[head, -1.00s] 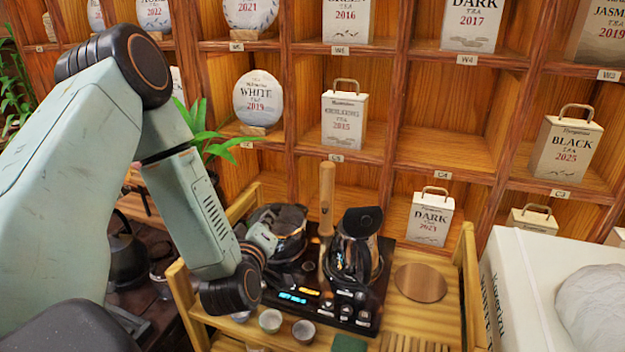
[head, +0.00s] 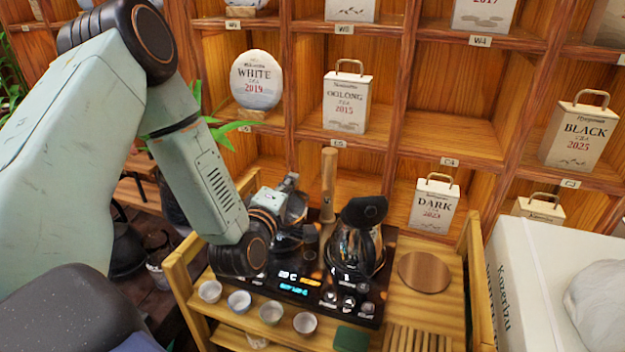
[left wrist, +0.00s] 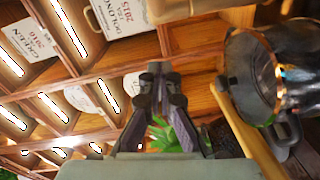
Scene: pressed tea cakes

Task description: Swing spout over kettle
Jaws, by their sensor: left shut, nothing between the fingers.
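The dark, shiny kettle (head: 357,245) stands on the right of a black tea station (head: 300,283) with lit blue and orange digits. A vertical wooden post (head: 328,186) rises just left of it. I cannot clearly make out a separate spout. A second dark vessel (head: 293,212) on the left is partly hidden by my left gripper (head: 290,181). This gripper is raised left of the post, apart from it. In the left wrist view its fingers (left wrist: 160,72) are together and empty. The post (left wrist: 247,132) and a shiny vessel (left wrist: 285,75) show to their right.
Several small cups (head: 271,312) line the front of the wooden cart (head: 180,272). A round wooden board (head: 425,271) lies right of the kettle. Shelves with tea packages stand behind. A white box (head: 520,285) is at the right.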

